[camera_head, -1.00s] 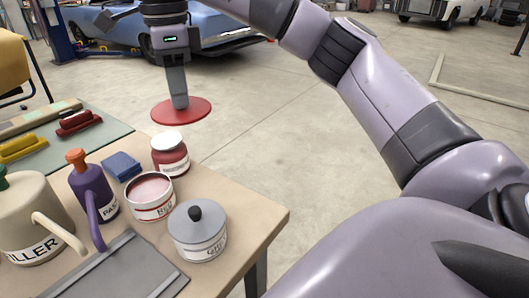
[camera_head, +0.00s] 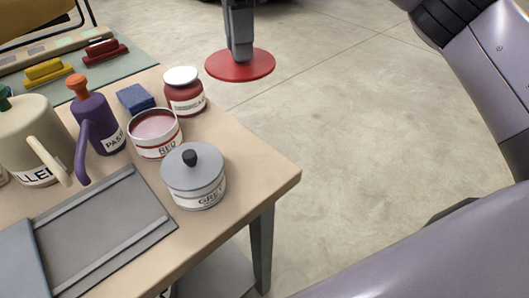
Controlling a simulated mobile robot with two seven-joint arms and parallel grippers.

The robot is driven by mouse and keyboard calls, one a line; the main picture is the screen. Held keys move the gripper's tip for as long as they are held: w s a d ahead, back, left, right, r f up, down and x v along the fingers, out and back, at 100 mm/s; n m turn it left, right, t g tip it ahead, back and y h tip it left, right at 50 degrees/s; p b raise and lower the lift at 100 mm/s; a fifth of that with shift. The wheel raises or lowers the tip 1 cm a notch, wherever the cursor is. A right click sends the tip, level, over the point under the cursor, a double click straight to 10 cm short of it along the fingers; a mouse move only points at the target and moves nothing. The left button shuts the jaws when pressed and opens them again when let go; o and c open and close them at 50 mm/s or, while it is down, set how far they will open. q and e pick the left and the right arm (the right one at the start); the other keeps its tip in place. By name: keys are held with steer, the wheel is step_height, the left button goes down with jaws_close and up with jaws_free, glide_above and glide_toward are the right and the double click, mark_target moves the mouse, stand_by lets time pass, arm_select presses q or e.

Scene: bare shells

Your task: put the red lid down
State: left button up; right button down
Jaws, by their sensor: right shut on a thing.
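The red lid (camera_head: 258,67) is a flat round disc. It hangs level in the air past the table's far right edge, with the concrete floor behind it in the head view. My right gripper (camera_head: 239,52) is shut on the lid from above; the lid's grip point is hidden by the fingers. The tin labelled RED (camera_head: 156,147) stands open on the table, its red contents showing. My left gripper is not in view.
On the wooden table (camera_head: 262,167) stand a grey-lidded tin marked GREY (camera_head: 196,190), a white-capped red jar (camera_head: 184,104), a blue block (camera_head: 134,98), a purple bottle (camera_head: 97,120), a beige filler can (camera_head: 28,135) and a grey tray (camera_head: 100,235). The front right tabletop corner is bare.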

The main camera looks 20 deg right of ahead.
steer(key=shift+s+f, duration=0.1)
steer(key=shift+f, duration=0.3)
step_height(320, 180, down, 19)
steer(key=shift+f+b, duration=0.1)
steer(key=shift+b, duration=0.55)
steer(key=shift+f, duration=0.1)
steer(key=shift+f, duration=0.15)
steer(key=c, duration=1)
jaws_free()
steer(key=shift+o, duration=0.2)
steer(key=shift+r, duration=0.2)
steer(key=shift+r, duration=0.25)
step_height(320, 180, up, 12)
steer(key=shift+f, duration=0.15)
